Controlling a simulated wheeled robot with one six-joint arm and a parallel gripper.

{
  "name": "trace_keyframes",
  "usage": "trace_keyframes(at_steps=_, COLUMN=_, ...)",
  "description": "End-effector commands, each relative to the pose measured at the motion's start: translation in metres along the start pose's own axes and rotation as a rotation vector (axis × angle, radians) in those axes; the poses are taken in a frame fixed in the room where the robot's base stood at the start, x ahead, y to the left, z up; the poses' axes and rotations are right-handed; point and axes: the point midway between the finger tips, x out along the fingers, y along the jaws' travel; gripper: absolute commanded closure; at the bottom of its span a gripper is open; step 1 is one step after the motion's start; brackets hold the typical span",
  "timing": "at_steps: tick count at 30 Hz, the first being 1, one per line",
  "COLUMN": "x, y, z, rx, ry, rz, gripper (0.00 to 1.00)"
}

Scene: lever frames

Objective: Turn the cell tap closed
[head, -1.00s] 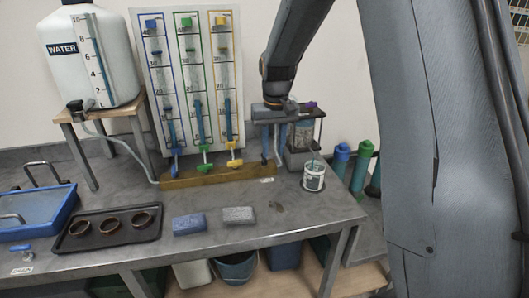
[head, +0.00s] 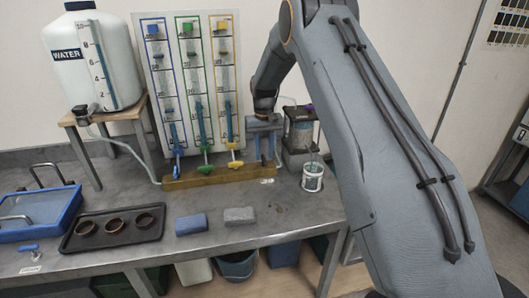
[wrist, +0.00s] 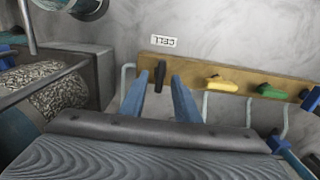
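The cell tap shows in the wrist view as a small black lever (wrist: 160,73) on the wooden manifold (wrist: 235,78). An upside-down CELL label (wrist: 163,41) lies on the bench beside it. My gripper (wrist: 159,80) is open, with one blue finger on each side of the black lever. A gap shows on both sides, and contact cannot be made out. In the head view my gripper (head: 264,152) points down at the right end of the manifold (head: 215,176) and hides the lever.
Yellow (wrist: 220,83), green (wrist: 268,91) and blue (wrist: 311,98) taps follow along the manifold. A gauge board (head: 190,90) stands behind it. Sponges (head: 240,215) lie in front.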

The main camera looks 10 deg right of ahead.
Motion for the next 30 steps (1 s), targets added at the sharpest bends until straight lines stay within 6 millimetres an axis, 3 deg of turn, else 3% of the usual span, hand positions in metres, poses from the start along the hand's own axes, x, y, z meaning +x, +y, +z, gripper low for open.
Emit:
trace_keyframes(at_steps=5, x=0.0114, y=0.0000, z=0.0004, rx=0.000, ry=0.000, rz=0.000, gripper=0.71)
trace_keyframes(at_steps=13, x=0.0132, y=-0.0002, z=0.0001, rx=0.000, ry=0.001, rz=0.000, gripper=0.71)
trace_keyframes(at_steps=19, x=0.0130, y=-0.0003, z=0.0002, rx=0.000, ry=0.000, rz=0.000, gripper=1.00)
trace_keyframes(at_steps=30, x=0.0136, y=-0.0003, z=-0.0001, rx=0.038, ry=0.001, rz=0.000, gripper=1.00)
